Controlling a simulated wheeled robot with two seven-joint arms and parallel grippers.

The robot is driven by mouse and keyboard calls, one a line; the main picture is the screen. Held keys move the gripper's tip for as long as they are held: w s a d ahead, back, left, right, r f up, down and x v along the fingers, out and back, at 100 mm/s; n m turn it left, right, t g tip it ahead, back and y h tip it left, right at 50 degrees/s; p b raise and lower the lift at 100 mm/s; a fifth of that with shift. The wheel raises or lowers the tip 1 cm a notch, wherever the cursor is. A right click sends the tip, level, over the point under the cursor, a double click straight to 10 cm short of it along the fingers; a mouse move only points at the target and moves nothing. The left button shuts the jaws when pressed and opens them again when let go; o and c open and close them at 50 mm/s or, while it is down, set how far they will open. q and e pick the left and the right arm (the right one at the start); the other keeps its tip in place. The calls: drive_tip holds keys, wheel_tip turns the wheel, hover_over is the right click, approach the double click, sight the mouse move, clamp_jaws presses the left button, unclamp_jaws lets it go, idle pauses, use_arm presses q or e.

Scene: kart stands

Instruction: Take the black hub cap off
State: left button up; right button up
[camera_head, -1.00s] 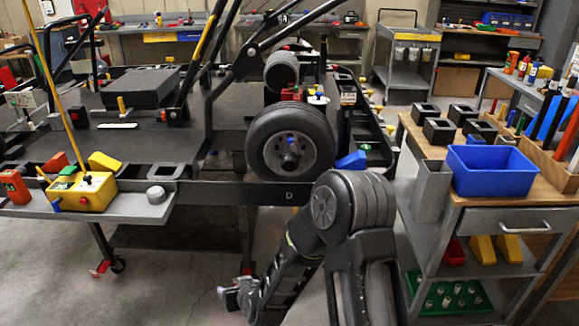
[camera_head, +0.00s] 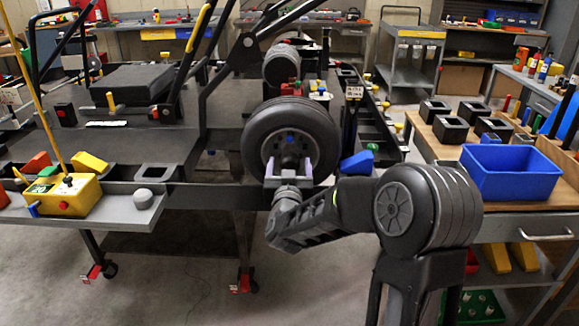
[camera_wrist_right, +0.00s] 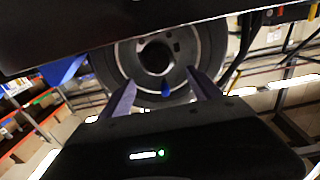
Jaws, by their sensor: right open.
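The black hub cap (camera_head: 290,159) is at the centre of the front wheel (camera_head: 257,131), a black tyre with a grey rim on the kart stand. A blue piece shows just above the cap. My right gripper (camera_head: 288,172) is open in front of the wheel, with one finger on each side of the hub's lower part in the head view. In the right wrist view, the open fingers (camera_wrist_right: 162,92) point towards the rim, with the dark hub centre (camera_wrist_right: 155,57) beyond them. I cannot tell whether they touch the cap. My left gripper is not in view.
A dark bar (camera_wrist_right: 110,38) crosses the top of the right wrist view close to the gripper. A yellow control box (camera_head: 68,193) sits on the stand's left shelf. A blue bin (camera_head: 511,172) stands on the bench at right. Floor below the wheel is clear.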

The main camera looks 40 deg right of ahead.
sight(290, 153)
drive_tip(key=shift+p+x, duration=0.3)
drive_tip(key=shift+x, duration=3.6)
clamp_jaws()
drive_tip(key=shift+s+a, duration=0.15)
drive_tip(key=shift+b+v, duration=0.4)
drive_tip(key=shift+v, duration=2.35)
